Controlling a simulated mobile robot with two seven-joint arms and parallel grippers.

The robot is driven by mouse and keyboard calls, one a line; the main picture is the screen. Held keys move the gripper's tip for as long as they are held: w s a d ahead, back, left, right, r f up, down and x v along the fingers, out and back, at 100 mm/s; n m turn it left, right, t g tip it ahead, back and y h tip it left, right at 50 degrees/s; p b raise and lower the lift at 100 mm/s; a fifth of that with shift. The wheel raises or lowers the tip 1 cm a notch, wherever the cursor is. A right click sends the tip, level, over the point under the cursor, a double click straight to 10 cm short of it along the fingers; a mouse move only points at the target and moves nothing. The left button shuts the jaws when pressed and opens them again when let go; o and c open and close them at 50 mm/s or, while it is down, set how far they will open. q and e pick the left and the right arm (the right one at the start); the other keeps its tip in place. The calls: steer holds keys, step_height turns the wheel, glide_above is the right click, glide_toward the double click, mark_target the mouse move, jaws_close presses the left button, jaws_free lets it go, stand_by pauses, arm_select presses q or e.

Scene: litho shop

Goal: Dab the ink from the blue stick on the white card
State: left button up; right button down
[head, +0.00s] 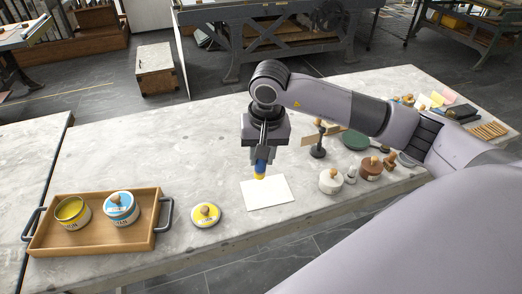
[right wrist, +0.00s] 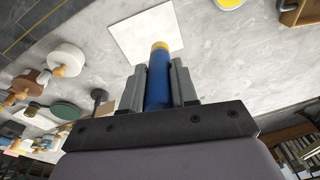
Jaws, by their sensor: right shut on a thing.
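My right gripper (head: 261,157) is shut on the blue stick (head: 261,166), which points down with a yellow tip. The right wrist view shows the blue stick (right wrist: 159,80) between both fingers (right wrist: 159,85). The white card (head: 267,194) lies flat on the stone table, and no mark shows on it. The yellow tip overlaps the card's far edge in the head view; I cannot tell whether it touches. The open can of yellow ink (head: 72,209) stands in a wooden tray (head: 95,242) at left. My left gripper is not in view.
A yellow lid with a wooden knob (head: 205,214) lies between tray and card. Right of the card stand a white knobbed pot (head: 331,181) and a brown one (head: 371,169). The table behind the tray is clear.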

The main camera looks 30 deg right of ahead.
steer(key=shift+w+d+f+m+g+b, duration=0.25)
steer(key=shift+d+f+m+b, duration=0.3)
steer(key=shift+f, duration=0.7)
steer(key=shift+w+d+f+m+g+b, duration=0.3)
steer(key=shift+f+m+b, duration=0.25)
steer(key=shift+f, duration=0.65)
steer(key=shift+w+d+f+m+g+b, duration=0.25)
steer(key=shift+d+f+m+b, duration=0.3)
steer(key=shift+f, duration=0.7)
steer(key=shift+a, duration=0.1)
steer(key=shift+s+f+b, duration=0.1)
steer(key=shift+f+b, duration=0.55)
steer(key=shift+b, duration=0.1)
step_height(320, 180, up, 7)
steer(key=p, duration=0.4)
steer(key=shift+r, duration=0.1)
stand_by(0.5)
